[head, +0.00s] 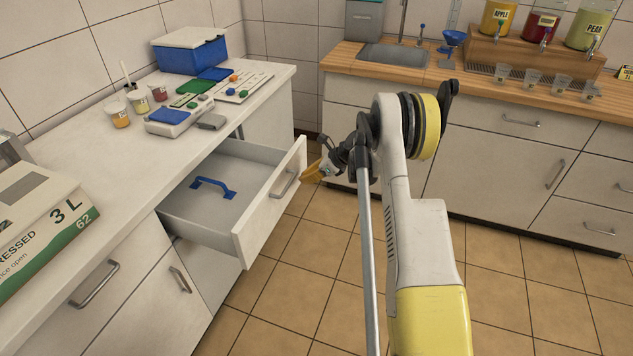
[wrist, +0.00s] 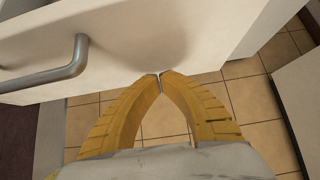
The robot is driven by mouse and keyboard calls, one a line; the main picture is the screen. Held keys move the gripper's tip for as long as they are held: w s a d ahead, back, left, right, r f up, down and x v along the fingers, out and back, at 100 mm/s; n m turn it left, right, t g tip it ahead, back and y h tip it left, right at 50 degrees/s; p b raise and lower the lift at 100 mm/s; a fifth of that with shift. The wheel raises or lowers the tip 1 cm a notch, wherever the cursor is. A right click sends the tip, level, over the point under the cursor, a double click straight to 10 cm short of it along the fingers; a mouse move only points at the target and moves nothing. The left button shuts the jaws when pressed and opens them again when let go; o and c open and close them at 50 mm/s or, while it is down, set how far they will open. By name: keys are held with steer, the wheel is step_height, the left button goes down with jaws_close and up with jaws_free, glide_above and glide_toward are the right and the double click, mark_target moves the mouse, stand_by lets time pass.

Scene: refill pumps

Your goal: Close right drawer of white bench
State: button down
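The right drawer (head: 243,214) of the white bench (head: 118,232) is pulled out, with a blue handle-shaped item (head: 213,187) lying inside. Its front has a metal bar handle (head: 284,184), which also shows at the upper left of the wrist view (wrist: 45,69). My gripper (head: 312,174) is just outside the drawer front, near its far end. In the wrist view, the yellow fingertips (wrist: 160,76) meet with nothing seen between them, close to the lower edge of the white drawer front (wrist: 150,45). I cannot tell if they touch it.
The bench top holds a blue box (head: 190,55), a scale (head: 181,115), cups and a large carton (head: 40,235). A wooden-topped counter (head: 465,85) with a sink and juice dispensers stands behind my arm. The tiled floor beside the drawer is clear.

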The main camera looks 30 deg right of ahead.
steer(key=shift+w+a, duration=0.4)
steer(key=shift+w, duration=0.1)
